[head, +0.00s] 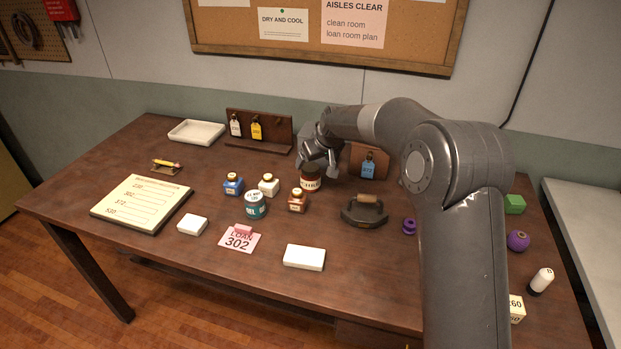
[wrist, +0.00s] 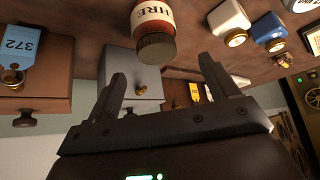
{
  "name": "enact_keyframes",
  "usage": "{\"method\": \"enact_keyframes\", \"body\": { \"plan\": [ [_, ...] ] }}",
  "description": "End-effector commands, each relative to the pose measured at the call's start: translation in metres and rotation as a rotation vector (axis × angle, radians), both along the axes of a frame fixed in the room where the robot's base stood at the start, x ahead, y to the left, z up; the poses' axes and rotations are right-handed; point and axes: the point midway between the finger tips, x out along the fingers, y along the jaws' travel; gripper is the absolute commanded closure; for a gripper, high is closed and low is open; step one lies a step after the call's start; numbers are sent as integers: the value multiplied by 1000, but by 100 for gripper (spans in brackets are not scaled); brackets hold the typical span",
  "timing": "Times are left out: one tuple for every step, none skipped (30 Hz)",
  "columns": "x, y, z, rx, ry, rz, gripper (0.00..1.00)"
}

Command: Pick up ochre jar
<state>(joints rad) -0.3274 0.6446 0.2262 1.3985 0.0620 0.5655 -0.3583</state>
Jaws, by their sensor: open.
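The ochre jar (head: 311,182) stands upright on the table, with a red and cream label reading "CHRE" in part. My gripper (head: 321,160) is just above and behind it and hides its top in the head view. In the wrist view, which is upside down, the jar (wrist: 153,18) shows its dark lid pointing towards the gap between my fingers. My gripper (wrist: 162,68) is open and empty there, its fingertips short of the lid. I cannot tell the exact distance.
An orange-brown bottle (head: 298,201), a white bottle (head: 268,185), a blue bottle (head: 233,184) and a teal jar (head: 254,206) stand to the left. A dark iron-like tool (head: 364,212) lies to the right. A wooden box with a blue tag (head: 368,165) is behind.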

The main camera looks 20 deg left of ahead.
Motion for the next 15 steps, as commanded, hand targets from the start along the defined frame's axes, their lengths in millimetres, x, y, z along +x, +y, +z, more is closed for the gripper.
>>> {"method": "enact_keyframes", "body": {
  "plan": [
    [3,3,-6,0,0,0,20],
    [4,4,-8,0,0,0,20],
    [5,5,-10,1,-1,0,20],
    [6,5,-12,0,-1,-1,20],
    [6,6,-13,0,-1,-1,20],
    [7,6,-15,0,0,0,20],
    [8,7,-17,0,0,-1,20],
    [9,8,-20,0,1,-1,20],
    [11,9,-25,-1,2,-1,20],
    [13,10,-28,0,1,-1,20],
    [15,12,-32,0,1,-1,20],
    [18,13,-38,-1,2,-1,20],
    [19,15,-42,0,1,-1,20],
    [21,16,-45,0,0,-1,20],
    [23,18,-49,0,0,-1,20]
  ]
}}
